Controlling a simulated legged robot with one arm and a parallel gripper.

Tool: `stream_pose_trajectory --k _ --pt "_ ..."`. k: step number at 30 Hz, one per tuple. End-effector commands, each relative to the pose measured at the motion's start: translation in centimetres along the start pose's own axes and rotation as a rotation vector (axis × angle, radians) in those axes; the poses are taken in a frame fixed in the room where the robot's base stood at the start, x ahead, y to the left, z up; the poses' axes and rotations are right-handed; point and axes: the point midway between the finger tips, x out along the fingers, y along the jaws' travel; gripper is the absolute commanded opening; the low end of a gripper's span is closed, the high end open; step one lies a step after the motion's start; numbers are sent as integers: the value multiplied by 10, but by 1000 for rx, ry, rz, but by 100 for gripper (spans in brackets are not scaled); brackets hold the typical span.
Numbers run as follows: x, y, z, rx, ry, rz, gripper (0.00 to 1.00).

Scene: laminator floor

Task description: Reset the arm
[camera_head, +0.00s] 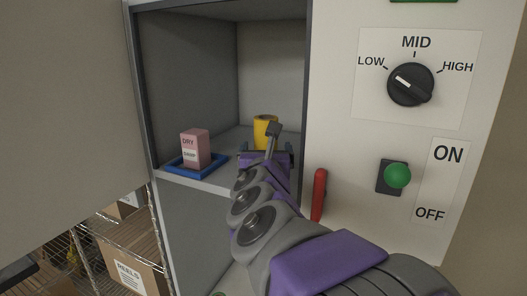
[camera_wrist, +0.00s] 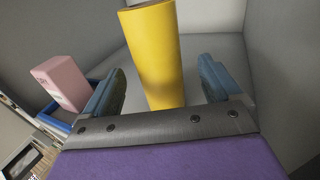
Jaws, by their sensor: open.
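My arm reaches into the grey open compartment (camera_head: 200,60) of the machine. My gripper (camera_head: 266,150) is open, with its blue fingers apart; it also shows in the wrist view (camera_wrist: 163,85). A yellow cylinder (camera_head: 264,126) stands upright just beyond my gripper on the compartment floor. In the wrist view the yellow cylinder (camera_wrist: 155,50) appears between the two fingers, with visible gaps on both sides. My arm hides its lower part in the head view.
A pink box marked DRY (camera_head: 195,150) stands in a blue tray (camera_head: 169,168) at the compartment's left front. Right of the opening are a red handle (camera_head: 319,194), a black dial (camera_head: 410,85) and a green switch (camera_head: 397,175). Cardboard boxes (camera_head: 133,275) sit on a wire shelf at lower left.

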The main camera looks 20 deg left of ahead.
Motion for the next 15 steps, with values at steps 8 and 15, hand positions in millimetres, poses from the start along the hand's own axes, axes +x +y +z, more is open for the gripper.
stream_pose_trajectory --k 8,15 --pt "-17 4 -2 -4 1 1 91" --pt "-32 2 -2 -3 2 0 91"
